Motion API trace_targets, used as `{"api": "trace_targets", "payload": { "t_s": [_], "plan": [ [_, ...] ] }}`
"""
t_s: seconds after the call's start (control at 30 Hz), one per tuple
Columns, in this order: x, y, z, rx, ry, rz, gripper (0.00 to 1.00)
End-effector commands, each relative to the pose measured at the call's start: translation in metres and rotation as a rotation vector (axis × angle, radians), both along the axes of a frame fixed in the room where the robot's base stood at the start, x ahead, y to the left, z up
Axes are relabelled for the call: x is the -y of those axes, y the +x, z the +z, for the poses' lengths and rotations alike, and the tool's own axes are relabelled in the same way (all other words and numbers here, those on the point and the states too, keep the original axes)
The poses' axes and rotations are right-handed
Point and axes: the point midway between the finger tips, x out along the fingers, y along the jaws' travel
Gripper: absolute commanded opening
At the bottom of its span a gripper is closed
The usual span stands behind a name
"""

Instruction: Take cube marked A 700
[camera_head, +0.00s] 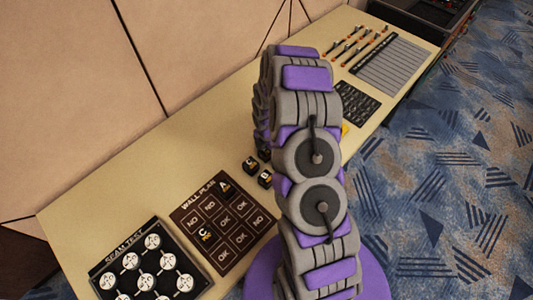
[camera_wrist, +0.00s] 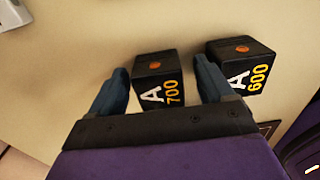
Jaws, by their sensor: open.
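In the wrist view, a black cube marked A 700 (camera_wrist: 157,82) with an orange dot on top stands on the beige table. My gripper (camera_wrist: 161,68) is open, and its two blue fingers appear on either side of this cube, with small gaps visible. A second black cube marked A 600 (camera_wrist: 243,66) stands to the right, just outside the right finger. In the head view my arm hides the gripper. Small dark cubes (camera_head: 264,179) stand beside the arm there, and their markings are too small to read surely.
The dark wall plan board (camera_head: 238,250) with OK and NO squares lies on the table (camera_head: 130,195), with pieces marked A and C on it. A seam test board (camera_head: 122,267) lies at the front left. A dark keypad (camera_head: 356,102) and a slotted panel (camera_head: 393,66) lie farther back.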

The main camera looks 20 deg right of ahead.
Motion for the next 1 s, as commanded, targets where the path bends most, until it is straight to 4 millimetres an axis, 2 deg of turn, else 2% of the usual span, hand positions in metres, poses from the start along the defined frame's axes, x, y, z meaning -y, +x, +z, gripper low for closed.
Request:
{"api": "trace_targets", "payload": {
  "t_s": [0.1,0.7,1.0],
  "plan": [
    [-0.0021,0.0003,0.0012,0.001,-0.002,0.001,0.80],
    [-0.0006,0.0003,0.0009,0.000,-0.001,0.002,0.24],
    [-0.0026,0.0006,0.0042,0.000,-0.003,0.002,0.24]
  ]
}}
